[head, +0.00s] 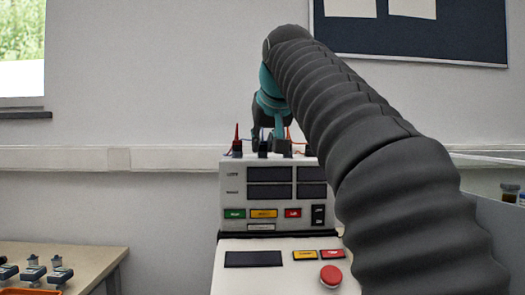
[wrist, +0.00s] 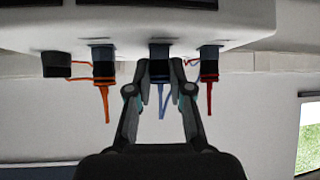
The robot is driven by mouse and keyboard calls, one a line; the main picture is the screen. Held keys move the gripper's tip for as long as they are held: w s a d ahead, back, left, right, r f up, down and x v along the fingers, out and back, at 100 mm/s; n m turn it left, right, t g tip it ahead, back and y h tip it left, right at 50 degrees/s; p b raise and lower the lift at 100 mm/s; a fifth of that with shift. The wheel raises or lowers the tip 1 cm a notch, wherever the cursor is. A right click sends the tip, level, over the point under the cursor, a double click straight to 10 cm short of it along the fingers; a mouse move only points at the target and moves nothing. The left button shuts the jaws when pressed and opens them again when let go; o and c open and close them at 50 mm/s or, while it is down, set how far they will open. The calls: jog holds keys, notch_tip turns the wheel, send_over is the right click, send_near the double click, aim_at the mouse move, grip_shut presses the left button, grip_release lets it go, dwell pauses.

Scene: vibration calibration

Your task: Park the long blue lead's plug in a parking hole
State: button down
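A plug with a blue collar and blue tail (wrist: 160,75) stands out of the device (wrist: 225,22) in the middle of the wrist view. My gripper (wrist: 160,82) has one finger pad on each side of its black body, both closely against it. In the head view my gripper (head: 267,130) is above the top of the device (head: 232,208), and the plug is mostly hidden behind it. I cannot tell which blue lead this is or how deep the plug sits. No parking hole can be made out.
An orange-tailed plug (wrist: 104,75) and a red-tailed plug (wrist: 209,75) flank the blue one closely. A black block (wrist: 57,65) sits beyond the orange one. A console with a red button (head: 331,275) is in front. A side table (head: 85,262) holds small parts at left.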

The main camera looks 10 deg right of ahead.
jog(key=shift+d+n+y+p, duration=0.15)
jog(key=shift+n+y+p, duration=0.3)
jog(key=shift+n+y, duration=0.5)
jog(key=shift+n, duration=0.25)
jog(key=shift+d+n+g+y, duration=0.1)
jog(key=shift+n+g+y, duration=0.25)
jog(key=shift+y, duration=0.2)
jog(key=shift+n+y, duration=0.3)
jog(key=shift+n, duration=0.15)
jog(key=shift+w+d+n+y, duration=0.1)
jog(key=shift+n+y, duration=0.3)
jog(key=shift+n, duration=0.1)
jog(key=shift+n+g+y, duration=0.45)
jog(key=shift+n+y, duration=0.25)
jog(key=shift+n, duration=0.1)
